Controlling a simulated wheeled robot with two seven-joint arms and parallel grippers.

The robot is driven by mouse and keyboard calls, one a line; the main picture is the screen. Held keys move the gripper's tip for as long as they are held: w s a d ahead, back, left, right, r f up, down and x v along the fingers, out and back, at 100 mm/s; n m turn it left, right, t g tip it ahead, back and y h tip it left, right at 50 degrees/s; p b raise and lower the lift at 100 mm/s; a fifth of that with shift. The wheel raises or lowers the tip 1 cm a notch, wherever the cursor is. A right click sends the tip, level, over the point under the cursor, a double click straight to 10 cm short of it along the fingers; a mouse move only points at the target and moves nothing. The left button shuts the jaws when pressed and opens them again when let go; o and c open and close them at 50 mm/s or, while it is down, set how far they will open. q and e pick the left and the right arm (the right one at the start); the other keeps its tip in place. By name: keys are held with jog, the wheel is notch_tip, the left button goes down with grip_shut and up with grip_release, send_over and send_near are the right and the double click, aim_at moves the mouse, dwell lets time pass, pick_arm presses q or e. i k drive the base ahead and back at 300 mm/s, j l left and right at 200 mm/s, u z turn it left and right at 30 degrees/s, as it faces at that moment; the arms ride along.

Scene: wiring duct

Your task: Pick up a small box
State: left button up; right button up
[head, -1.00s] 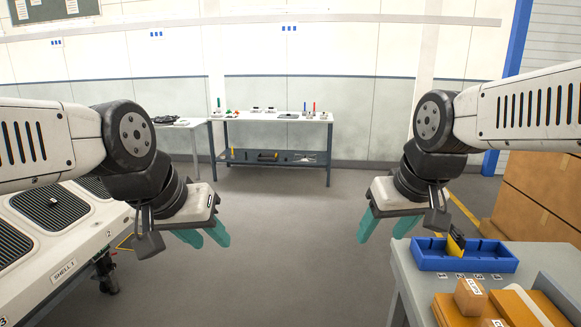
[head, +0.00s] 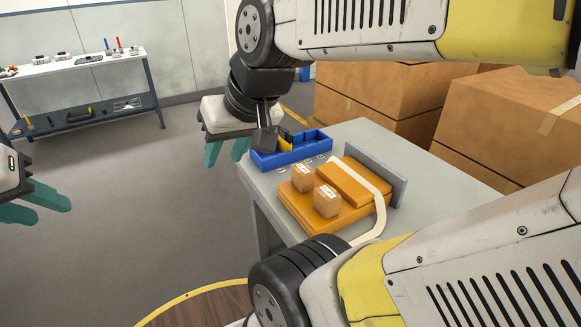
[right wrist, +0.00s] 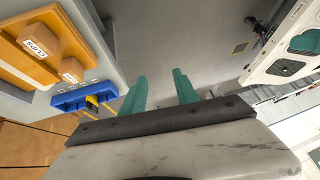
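Two small brown cardboard boxes with white labels sit on an orange board (head: 298,208) on the grey table at the right. The farther box (head: 302,179) stands beside the nearer box (head: 327,202). In the right wrist view both show at upper left, the larger-looking box (right wrist: 40,42) and the other box (right wrist: 71,70). My right gripper (head: 226,152) is open and empty, left of the table and apart from the boxes. Its teal fingers (right wrist: 160,85) stand apart over floor. My left gripper (head: 45,205) is at the left edge, partly cut off, fingers apart and empty.
A blue divided bin (head: 290,150) with a yellow-and-black item stands behind the boxes. A raised orange block (head: 352,182) with a pale strap and a grey upright plate (head: 375,170) lie right of them. Large cartons (head: 400,100) stand behind. Floor left of the table is clear.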

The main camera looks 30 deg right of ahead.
aim_at(303, 176)
jog(key=z, duration=1.25)
jog(key=i+j+z, duration=0.25)
jog(key=k+l, duration=0.05)
